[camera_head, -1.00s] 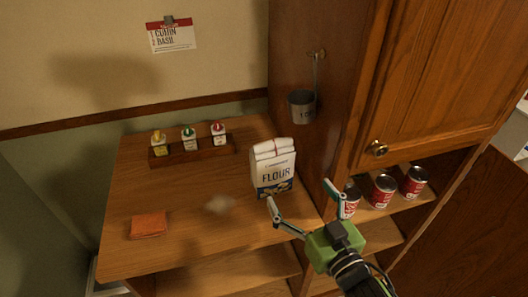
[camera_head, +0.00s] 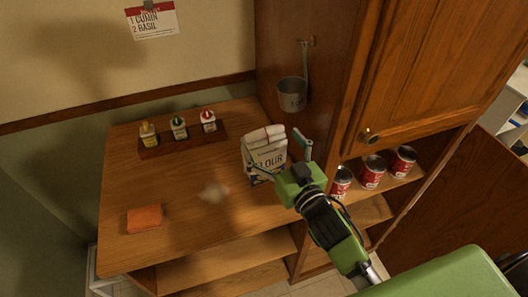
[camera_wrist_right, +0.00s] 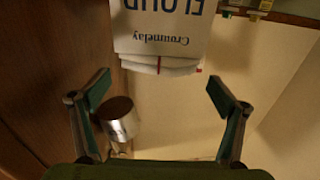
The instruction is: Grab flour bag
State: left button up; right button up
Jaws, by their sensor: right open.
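A white paper flour bag (camera_head: 262,146) with a folded top stands upright on the wooden counter, near its right end beside the cabinet side. My right gripper (camera_head: 274,150) is open at the bag, one finger on its right and the other across its lower front. In the right wrist view the bag (camera_wrist_right: 165,28) appears upside down at the top, ahead of the open fingers, with nothing between them. I cannot tell whether a finger touches the bag. My left gripper is not in view.
A metal measuring cup (camera_head: 292,93) hangs on the cabinet side, close behind the bag. A wooden rack (camera_head: 185,143) holds three small spice bottles. An orange cloth (camera_head: 145,218) lies at left; a pale powder patch (camera_head: 213,192) is mid-counter. Red cans (camera_head: 373,172) stand on a shelf at right.

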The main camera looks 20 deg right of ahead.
aim_at(267, 133)
jog(key=shift+w+r, duration=0.1)
jog(key=shift+w, duration=0.15)
jog(key=w+p, duration=0.2)
jog(key=w, duration=0.2)
jog(key=shift+a, duration=0.2)
jog(key=shift+w+f, duration=0.25)
jog(key=shift+w, duration=0.1)
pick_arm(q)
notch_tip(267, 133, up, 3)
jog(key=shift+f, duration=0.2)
pick_arm(e)
jog(key=c, duration=1.9)
jog(key=shift+r, duration=0.3)
jog(key=shift+c, duration=1.3)
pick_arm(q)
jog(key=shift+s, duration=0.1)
